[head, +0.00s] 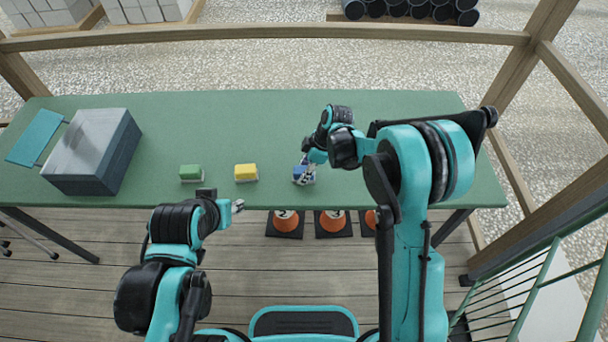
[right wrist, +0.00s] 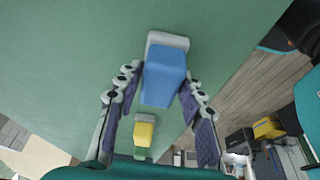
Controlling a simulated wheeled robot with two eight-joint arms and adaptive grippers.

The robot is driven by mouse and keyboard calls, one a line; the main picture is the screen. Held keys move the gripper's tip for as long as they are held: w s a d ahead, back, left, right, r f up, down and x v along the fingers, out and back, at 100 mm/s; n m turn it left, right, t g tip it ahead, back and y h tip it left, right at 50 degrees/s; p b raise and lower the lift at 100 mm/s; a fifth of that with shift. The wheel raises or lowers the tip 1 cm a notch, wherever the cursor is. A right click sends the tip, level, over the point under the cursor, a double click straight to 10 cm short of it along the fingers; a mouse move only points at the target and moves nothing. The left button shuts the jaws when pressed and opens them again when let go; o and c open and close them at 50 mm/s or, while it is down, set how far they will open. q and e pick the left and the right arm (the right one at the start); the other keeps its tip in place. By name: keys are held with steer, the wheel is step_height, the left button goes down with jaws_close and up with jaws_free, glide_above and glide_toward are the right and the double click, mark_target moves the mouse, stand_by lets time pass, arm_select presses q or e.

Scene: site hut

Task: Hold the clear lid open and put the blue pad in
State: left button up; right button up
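The blue pad (head: 301,174) lies near the front edge of the green table. It also shows in the right wrist view (right wrist: 165,75), with a pale base at its far end. My right gripper (right wrist: 161,80) is open, with its two fingers on either side of the blue pad. Some narrow gap shows beside the left finger. A dark grey box (head: 80,185) stands at the table's left, with a lighter grey top (head: 97,128) that looks closed; I cannot tell whether this top is clear. My left gripper (head: 238,206) is empty in front of the table edge; its fingers are too small to read.
A yellow pad (head: 245,172) and a green pad (head: 191,172) lie left of the blue pad. A flat teal panel (head: 36,137) is left of the box. The table (head: 250,125) is clear behind the pads. Orange cones (head: 286,222) stand below its front edge.

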steer(key=shift+c, duration=1.4)
step_height(320, 180, up, 12)
steer(key=p, duration=0.7)
steer(key=shift+p, duration=0.4)
